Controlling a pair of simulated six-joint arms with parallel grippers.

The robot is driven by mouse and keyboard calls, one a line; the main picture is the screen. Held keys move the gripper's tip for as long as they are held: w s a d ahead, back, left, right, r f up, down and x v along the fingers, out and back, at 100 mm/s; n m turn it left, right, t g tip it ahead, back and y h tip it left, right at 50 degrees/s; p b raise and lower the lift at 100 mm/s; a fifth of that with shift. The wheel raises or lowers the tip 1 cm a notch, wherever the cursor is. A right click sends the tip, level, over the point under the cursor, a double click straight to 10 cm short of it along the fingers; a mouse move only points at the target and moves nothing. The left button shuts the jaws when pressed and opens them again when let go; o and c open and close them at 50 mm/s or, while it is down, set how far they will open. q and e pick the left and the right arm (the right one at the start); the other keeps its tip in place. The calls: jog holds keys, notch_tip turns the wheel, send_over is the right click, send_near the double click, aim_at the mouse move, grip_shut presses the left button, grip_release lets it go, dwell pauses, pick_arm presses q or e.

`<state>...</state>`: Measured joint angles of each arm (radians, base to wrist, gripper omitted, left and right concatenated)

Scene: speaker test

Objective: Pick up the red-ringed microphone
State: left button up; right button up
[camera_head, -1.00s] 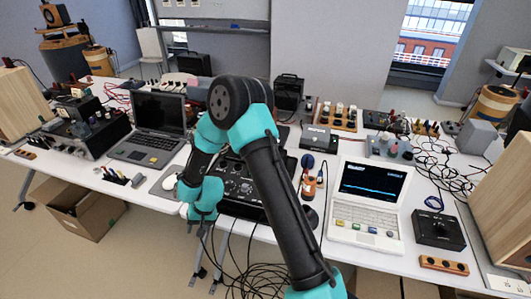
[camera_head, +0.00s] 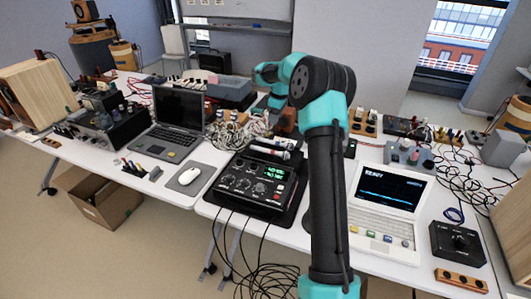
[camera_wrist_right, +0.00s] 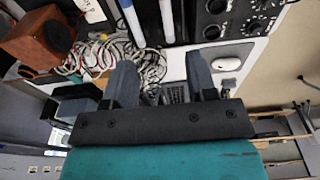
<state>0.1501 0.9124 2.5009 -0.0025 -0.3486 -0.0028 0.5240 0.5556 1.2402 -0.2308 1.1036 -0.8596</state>
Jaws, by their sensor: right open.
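Two slim stick-shaped objects that look like microphones lie at the back of the black mixer (camera_head: 252,184). In the right wrist view, one is pale with a blue part (camera_wrist_right: 131,22); the other, pale with a reddish part (camera_wrist_right: 167,20), may be the red-ringed microphone. In the head view, a pale stick (camera_head: 268,151) shows there, but its ring is too small to make out. My right gripper (camera_wrist_right: 160,60) is open, with nothing held between its fingers. In the head view, my right gripper (camera_head: 284,122) is beyond the mixer, partly hidden by my arm. My left gripper is out of view.
A tangle of pale cables (camera_head: 228,132) lies left of my right gripper. A grey laptop (camera_head: 180,108), a white mouse (camera_head: 188,176) and a white computer (camera_head: 385,205) stand around the mixer. An orange-brown box (camera_wrist_right: 38,38) shows in the wrist view.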

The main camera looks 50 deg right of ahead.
jog(key=shift+f, duration=0.15)
send_over(270, 150)
jog(key=d, duration=0.1)
notch_tip(270, 150, down, 12)
dwell(0.4)
jog(key=shift+a+f, duration=0.2)
jog(key=shift+f, duration=1.1)
jog(key=shift+a+f, duration=0.15)
jog(key=shift+f, duration=1.15)
jog(key=shift+c, duration=0.2)
grip_shut()
